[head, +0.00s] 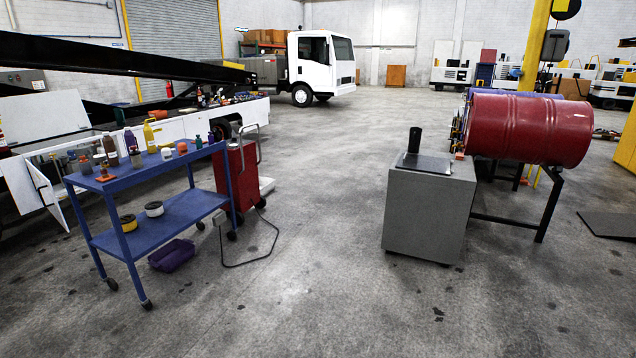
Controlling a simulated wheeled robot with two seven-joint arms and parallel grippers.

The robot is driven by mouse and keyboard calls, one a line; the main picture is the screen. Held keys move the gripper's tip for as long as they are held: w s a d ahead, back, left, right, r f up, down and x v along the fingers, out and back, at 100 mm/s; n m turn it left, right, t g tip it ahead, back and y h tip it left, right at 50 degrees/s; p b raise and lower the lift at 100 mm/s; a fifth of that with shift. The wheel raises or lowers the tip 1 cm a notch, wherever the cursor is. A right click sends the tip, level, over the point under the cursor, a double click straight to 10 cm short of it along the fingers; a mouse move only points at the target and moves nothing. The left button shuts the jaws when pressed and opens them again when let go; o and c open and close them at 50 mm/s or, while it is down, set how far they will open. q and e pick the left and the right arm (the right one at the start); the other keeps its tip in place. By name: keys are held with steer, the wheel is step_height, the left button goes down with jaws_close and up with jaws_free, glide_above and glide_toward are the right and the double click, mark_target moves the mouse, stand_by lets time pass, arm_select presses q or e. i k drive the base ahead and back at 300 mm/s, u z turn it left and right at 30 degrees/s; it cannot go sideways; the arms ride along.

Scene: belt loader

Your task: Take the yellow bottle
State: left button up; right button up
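A yellow bottle (149,137) stands upright on the top shelf of a blue cart (128,176) at the left. Neither of my grippers is in view.
A red wheeled unit (240,172) with a hose on the floor stands right of the cart. A grey cabinet (428,214) stands at the right, beside a red drum (530,128) on a stand. A white truck (318,66) is at the back. The floor between cart and cabinet is mostly clear.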

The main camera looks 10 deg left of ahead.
mark_target(150, 142)
steer(key=u, duration=0.05)
steer(key=i, duration=2.45)
steer(key=u, duration=0.65)
steer(key=i, duration=2.75)
steer(key=u, duration=0.95)
steer(key=i, duration=1.45)
steer(key=u, duration=0.25)
